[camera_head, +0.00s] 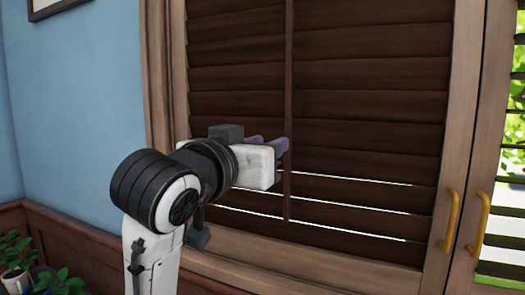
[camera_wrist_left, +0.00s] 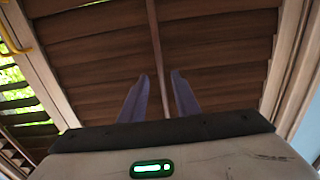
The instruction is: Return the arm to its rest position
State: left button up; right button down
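My left arm rises from the bottom of the head view, and its white gripper (camera_head: 275,145) points right at the dark brown louvred shutter (camera_head: 370,100). In the left wrist view the two purple fingers of my left gripper (camera_wrist_left: 162,80) stand apart with a clear gap. The shutter's thin vertical tilt rod (camera_head: 288,60) runs past the fingertips. It shows in line with the gap in the left wrist view (camera_wrist_left: 154,35); I cannot tell whether it is between the fingers or beyond them. No object is held. My right gripper is in neither view.
The wooden window frame (camera_head: 158,75) and brass handles (camera_head: 451,220) stand around the shutter. A second, open-slatted shutter (camera_head: 505,200) is at the right. A blue wall (camera_head: 75,110) and a potted plant (camera_head: 20,255) are at the left. Free air lies left of the arm.

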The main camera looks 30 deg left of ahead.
pick_arm(q)
jog(key=shift+s, duration=0.75)
